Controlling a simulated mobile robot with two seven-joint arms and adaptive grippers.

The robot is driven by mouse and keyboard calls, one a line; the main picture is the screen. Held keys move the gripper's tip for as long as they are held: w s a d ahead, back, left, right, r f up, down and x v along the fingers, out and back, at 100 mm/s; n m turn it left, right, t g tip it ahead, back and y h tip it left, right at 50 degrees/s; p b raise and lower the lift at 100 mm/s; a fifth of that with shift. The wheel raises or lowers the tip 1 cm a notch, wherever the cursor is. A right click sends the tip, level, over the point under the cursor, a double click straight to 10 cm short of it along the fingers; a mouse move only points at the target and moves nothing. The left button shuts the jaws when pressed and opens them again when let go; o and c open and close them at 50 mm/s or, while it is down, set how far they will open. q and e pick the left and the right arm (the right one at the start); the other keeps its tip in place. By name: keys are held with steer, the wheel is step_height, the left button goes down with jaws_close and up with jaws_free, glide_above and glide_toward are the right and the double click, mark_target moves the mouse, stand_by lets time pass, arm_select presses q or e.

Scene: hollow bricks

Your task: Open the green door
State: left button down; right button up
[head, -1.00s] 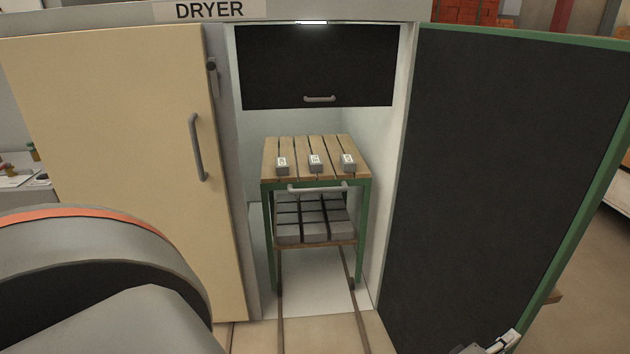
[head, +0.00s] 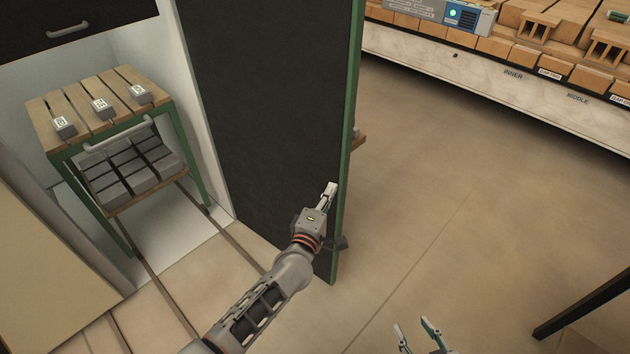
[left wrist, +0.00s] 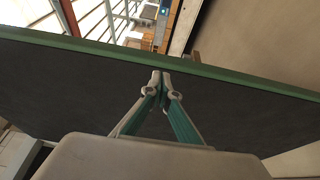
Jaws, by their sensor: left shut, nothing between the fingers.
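The green door (head: 270,100) stands swung open, its dark inner face toward me and its green edge on the right in the head view. My left gripper (head: 329,192) is shut and empty, in front of the inner face close to that free edge. In the left wrist view my left gripper (left wrist: 161,78) shows shut fingertips just below the door's green edge (left wrist: 215,75); I cannot tell whether they touch it. My right gripper (head: 417,332) is at the bottom of the head view, fingers apart and empty, right of the door. The door's outer face and handle are hidden.
The dryer chamber left of the door holds a cart (head: 85,135) with small labelled blocks on top and grey bricks below, on floor rails. A cream door (head: 40,270) is at lower left. A shelf of bricks (head: 480,70) stands behind.

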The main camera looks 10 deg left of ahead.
arm_select(q)
steer(key=s+d, duration=0.2)
steer(key=s, duration=0.7)
steer(key=shift+s+d, duration=0.25)
steer(key=shift+d, duration=0.05)
steer(key=s+a+f+m+g, duration=0.2)
steer(key=s+a+f+m, duration=0.2)
steer(key=s+a+m, duration=0.2)
steer(key=s+a+f+m+g+y, duration=0.1)
steer(key=s+a+f+m+g, duration=0.1)
steer(key=s+a+f+m, duration=0.2)
steer(key=s+a+f+m+g+y, duration=0.1)
steer(key=s+a+f+m, duration=0.3)
steer(key=s+a+m, duration=0.5)
steer(key=shift+s+a+g, duration=0.55)
steer(key=shift+s+g, duration=0.25)
steer(key=shift+s, duration=0.3)
